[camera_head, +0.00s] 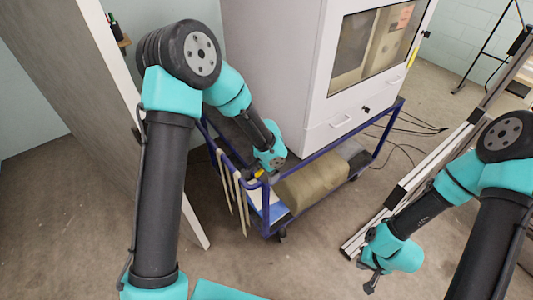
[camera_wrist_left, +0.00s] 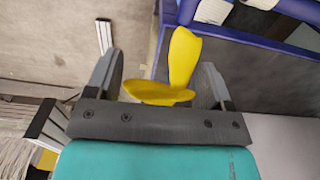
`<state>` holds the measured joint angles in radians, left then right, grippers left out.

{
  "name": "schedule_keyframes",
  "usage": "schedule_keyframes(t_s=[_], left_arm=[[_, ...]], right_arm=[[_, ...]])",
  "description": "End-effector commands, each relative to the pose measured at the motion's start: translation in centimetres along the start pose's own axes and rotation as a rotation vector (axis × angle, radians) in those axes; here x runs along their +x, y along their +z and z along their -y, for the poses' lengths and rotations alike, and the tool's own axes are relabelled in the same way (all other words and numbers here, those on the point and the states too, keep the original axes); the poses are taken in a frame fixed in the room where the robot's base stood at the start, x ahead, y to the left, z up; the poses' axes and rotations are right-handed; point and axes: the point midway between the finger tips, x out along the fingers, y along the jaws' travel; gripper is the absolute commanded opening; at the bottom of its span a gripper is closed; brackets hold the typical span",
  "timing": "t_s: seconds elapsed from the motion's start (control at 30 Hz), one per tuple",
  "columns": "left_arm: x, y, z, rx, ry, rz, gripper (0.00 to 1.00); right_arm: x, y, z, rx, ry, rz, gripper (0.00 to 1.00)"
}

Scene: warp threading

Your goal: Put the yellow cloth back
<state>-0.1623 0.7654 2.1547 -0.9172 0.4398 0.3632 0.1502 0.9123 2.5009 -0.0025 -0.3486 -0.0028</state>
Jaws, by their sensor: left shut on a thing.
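The yellow cloth (camera_wrist_left: 183,58) is between the fingers of my left gripper (camera_wrist_left: 162,85) in the left wrist view. One part of it stands up and another part lies folded across near the palm. My left gripper is shut on it. In the head view, only a small yellow patch of the cloth (camera_head: 259,173) shows beside my left gripper (camera_head: 264,176), at the near left part of the blue cart (camera_head: 266,218). My right gripper (camera_head: 370,277) hangs low over the floor at the lower right, apart from the cart; its finger gap is too small to judge.
A white cabinet (camera_head: 318,110) with a window stands on the cart. Pale strips (camera_head: 229,185) hang at the cart's left end, and a beige bundle (camera_head: 312,187) lies on its lower shelf. A grey panel (camera_head: 75,60) stands left.

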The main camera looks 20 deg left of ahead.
Motion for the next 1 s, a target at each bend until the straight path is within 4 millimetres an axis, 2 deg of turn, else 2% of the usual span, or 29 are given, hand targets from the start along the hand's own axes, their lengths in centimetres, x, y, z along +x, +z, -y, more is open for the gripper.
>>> schedule_keyframes(t_s=[0.7,0.83,1.0], left_arm=[[1.3,-7.3,10.4,-0.002,0.0,-0.001,0.56],[1.4,-8.1,11.6,0.0,-0.001,0.0,0.56],[1.4,-8.4,11.9,0.0,0.0,0.001,0.56]], right_arm=[[0.0,0.0,0.0,0.0,0.0,0.0,0.0],[0.0,0.0,0.0,0.0,0.0,0.0,0.0],[0.0,0.0,0.0,0.0,0.0,0.0,0.0]])
